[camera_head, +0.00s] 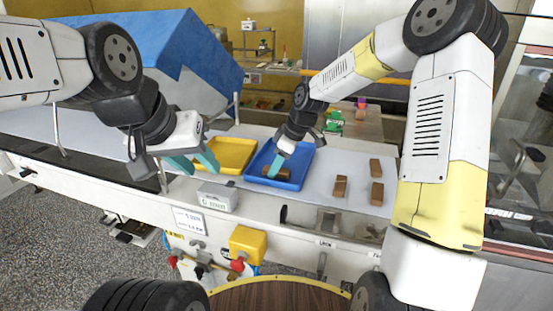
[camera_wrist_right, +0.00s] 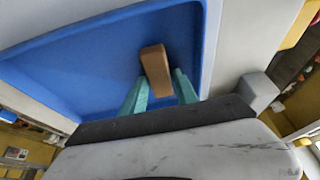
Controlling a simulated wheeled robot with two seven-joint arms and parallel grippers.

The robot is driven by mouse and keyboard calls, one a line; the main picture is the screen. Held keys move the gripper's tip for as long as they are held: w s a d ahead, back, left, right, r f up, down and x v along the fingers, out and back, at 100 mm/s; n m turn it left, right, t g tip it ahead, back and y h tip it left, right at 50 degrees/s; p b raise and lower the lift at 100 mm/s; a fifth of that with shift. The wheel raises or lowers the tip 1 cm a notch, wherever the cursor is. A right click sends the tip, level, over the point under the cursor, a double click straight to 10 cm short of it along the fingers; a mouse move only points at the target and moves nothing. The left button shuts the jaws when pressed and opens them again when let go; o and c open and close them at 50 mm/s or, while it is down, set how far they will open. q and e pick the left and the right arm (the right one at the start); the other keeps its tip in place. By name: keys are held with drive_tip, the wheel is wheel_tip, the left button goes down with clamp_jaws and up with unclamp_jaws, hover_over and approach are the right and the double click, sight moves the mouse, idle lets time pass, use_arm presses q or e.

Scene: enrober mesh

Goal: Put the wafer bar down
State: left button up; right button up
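The brown wafer bar (camera_head: 284,175) is low inside the blue tray (camera_head: 304,157), at the tips of my right gripper (camera_head: 276,167). In the right wrist view the wafer bar (camera_wrist_right: 155,68) fits between the two teal fingers of the right gripper (camera_wrist_right: 161,84), which look closed on its sides. The blue tray floor (camera_wrist_right: 90,70) lies behind it; whether the bar touches the floor is hard to tell. My left gripper (camera_head: 195,163) is open and empty, left of the yellow tray (camera_head: 234,152).
More brown bars lie on the pale belt at right: one nearer the tray (camera_head: 340,187), one at the back (camera_head: 376,168) and one in front (camera_head: 377,194). The yellow tray looks empty. A blue machine cover (camera_head: 150,50) rises at the left. A grey display box (camera_head: 217,197) sits on the front edge.

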drive_tip(key=shift+o, duration=0.7)
drive_tip(key=shift+r, duration=0.2)
drive_tip(key=v, duration=1.2)
drive_tip(key=s+d+r+m+t, duration=0.1)
drive_tip(key=s+d+r+m, duration=0.1)
drive_tip(key=s, duration=0.6)
drive_tip(key=s+d+r+m+t+h, duration=0.1)
drive_tip(key=s+d+r+m+t, duration=0.1)
drive_tip(key=s+d+m, duration=0.2)
drive_tip(key=s+d+r+m+t+h, duration=0.1)
drive_tip(key=s+d+r+m, duration=0.2)
drive_tip(key=s+m, duration=0.4)
drive_tip(key=s, duration=0.6)
drive_tip(key=shift+d+m+t, duration=0.35)
drive_tip(key=shift+m+t, duration=0.05)
drive_tip(key=shift+o, duration=0.5)
